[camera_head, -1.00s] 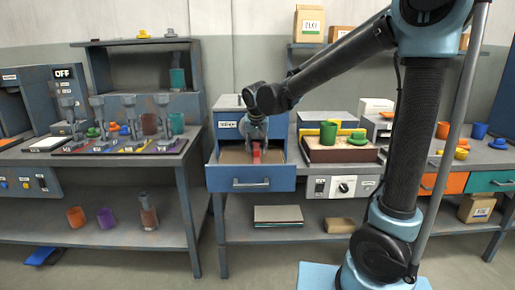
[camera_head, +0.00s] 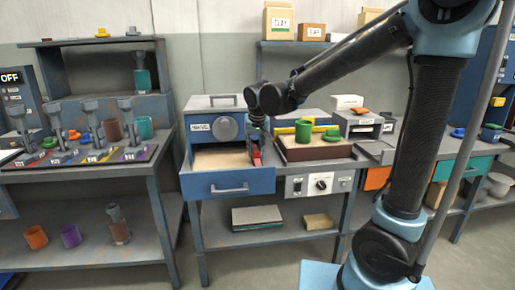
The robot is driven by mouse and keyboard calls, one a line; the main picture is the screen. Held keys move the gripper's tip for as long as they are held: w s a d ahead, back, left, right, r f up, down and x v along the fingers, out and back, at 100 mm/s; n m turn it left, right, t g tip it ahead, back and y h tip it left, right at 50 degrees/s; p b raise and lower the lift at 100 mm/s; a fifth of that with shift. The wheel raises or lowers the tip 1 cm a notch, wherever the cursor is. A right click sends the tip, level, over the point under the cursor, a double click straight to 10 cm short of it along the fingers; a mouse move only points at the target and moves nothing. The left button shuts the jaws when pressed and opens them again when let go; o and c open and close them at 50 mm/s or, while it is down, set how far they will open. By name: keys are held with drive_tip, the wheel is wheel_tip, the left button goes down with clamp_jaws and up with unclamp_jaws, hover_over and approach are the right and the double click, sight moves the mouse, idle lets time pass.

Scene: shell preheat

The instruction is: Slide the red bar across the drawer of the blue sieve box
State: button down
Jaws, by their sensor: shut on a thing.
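The blue sieve box (camera_head: 201,135) stands on the bench left of centre, with a round grey disc on its front. Its drawer (camera_head: 215,184) is pulled open and shows a pale, sandy-looking floor. My gripper (camera_head: 256,150) is at the drawer's right side, pointing down. It is shut on the red bar (camera_head: 256,158), which is small and partly hidden by the fingers. I cannot tell whether the bar touches the drawer's floor or right wall.
A rack of grey presses (camera_head: 92,130) stands on the left bench. The floor in front is clear.

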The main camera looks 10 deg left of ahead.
drive_tip(key=shift+w+d, duration=0.15)
drive_tip(key=shift+d, duration=0.25)
drive_tip(key=c, duration=1.4)
unclamp_jaws()
drive_tip(key=shift+w+d, duration=0.1)
drive_tip(key=shift+o, duration=0.2)
drive_tip(key=shift+s+r, duration=0.2)
drive_tip(key=shift+r, duration=0.05)
drive_tip(key=v, duration=1.1)
drive_tip(key=shift+r, duration=0.1)
